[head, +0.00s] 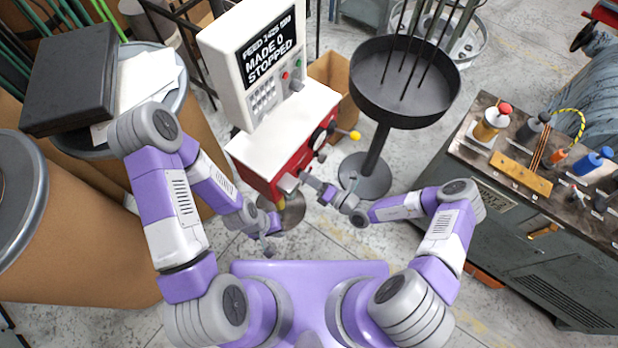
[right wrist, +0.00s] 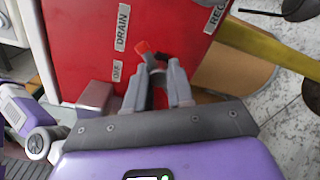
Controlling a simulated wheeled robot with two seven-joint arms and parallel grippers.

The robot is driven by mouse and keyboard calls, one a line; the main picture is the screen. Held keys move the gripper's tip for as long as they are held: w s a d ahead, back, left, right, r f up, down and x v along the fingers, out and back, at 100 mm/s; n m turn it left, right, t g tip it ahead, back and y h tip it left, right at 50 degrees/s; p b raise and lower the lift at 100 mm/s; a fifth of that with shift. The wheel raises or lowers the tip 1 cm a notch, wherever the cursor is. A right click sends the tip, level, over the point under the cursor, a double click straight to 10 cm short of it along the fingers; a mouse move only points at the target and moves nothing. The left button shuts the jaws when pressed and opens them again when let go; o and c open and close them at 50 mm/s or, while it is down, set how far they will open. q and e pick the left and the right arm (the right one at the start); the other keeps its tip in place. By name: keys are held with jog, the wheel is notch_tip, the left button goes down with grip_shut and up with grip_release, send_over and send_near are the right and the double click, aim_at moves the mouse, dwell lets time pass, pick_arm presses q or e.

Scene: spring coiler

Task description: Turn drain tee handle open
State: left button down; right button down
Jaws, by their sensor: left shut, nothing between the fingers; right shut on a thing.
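The red machine (head: 262,170) has a white top and a front panel that fills much of the right wrist view (right wrist: 80,40). A DRAIN label (right wrist: 123,27) is on that panel. Beside the label, the red end of the drain tee handle (right wrist: 143,47) shows at the tips of my right gripper (right wrist: 158,68). The right gripper is shut on the handle, and its fingers hide most of it. In the head view the right gripper (head: 304,179) is at the machine's lower front. My left gripper (head: 267,250) is shut and empty, lower and apart from the machine.
A display (head: 270,50) above the machine reads "MADE 0 STOPPED". A yellow-knobbed lever (head: 354,135) sticks out at the machine's right. A round black tray (head: 405,85) on a stand is close by. A tool bench (head: 470,170) stands at the right.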

jog(key=shift+s, duration=0.1)
dwell(0.4)
jog(key=c, duration=1)
grip_release()
jog(key=shift+d, duration=0.1)
jog(key=v, duration=0.7)
jog(key=shift+s+d, duration=0.1)
jog(key=shift+s, duration=0.05)
